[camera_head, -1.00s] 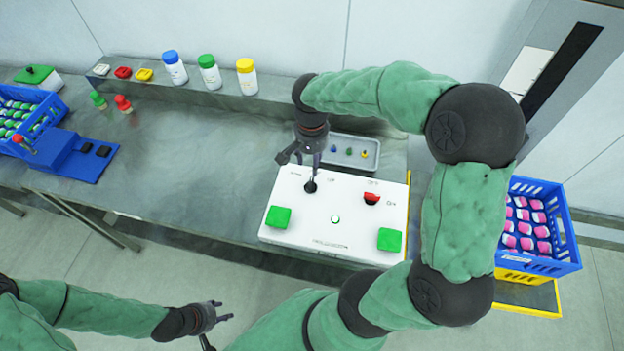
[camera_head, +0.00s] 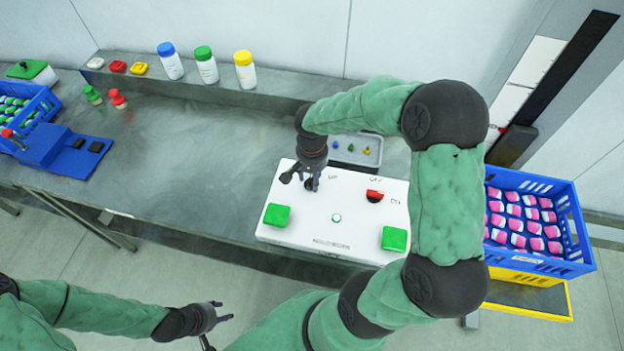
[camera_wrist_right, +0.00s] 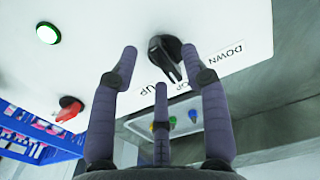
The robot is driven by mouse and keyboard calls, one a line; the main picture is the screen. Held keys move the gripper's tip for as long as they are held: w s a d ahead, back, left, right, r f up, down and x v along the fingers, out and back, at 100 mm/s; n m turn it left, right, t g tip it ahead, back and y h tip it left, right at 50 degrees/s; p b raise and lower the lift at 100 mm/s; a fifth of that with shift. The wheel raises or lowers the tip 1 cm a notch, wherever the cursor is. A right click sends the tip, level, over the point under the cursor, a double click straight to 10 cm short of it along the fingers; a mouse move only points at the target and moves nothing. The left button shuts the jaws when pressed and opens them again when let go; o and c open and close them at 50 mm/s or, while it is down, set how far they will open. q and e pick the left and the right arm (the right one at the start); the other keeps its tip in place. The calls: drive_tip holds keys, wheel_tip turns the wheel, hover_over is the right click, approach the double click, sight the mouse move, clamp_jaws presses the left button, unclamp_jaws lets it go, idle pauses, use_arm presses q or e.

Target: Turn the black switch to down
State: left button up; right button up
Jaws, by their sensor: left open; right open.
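The black switch (camera_wrist_right: 171,55) is a rotary knob on the white control panel (camera_head: 290,233). My left gripper (camera_head: 222,311) is open and empty, low in front of the table.
The panel also carries a red switch (camera_head: 375,196), two green buttons (camera_head: 277,215) (camera_head: 394,239) and a small round green light (camera_head: 337,218). A grey tray (camera_head: 378,153) stands behind it. A blue crate (camera_head: 580,245) is at right.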

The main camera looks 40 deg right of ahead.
drive_tip(key=shift+f, duration=0.45)
clamp_jaws()
drive_tip(key=n+p, duration=0.1)
drive_tip(key=n, duration=0.3)
drive_tip(key=shift+d+n, duration=0.15)
drive_tip(key=shift+n, duration=0.15)
drive_tip(key=shift+d+n+p, duration=0.15)
drive_tip(key=shift+n+p, duration=0.55)
drive_tip(key=shift+n, duration=1.4)
drive_tip(key=shift+w, duration=0.1)
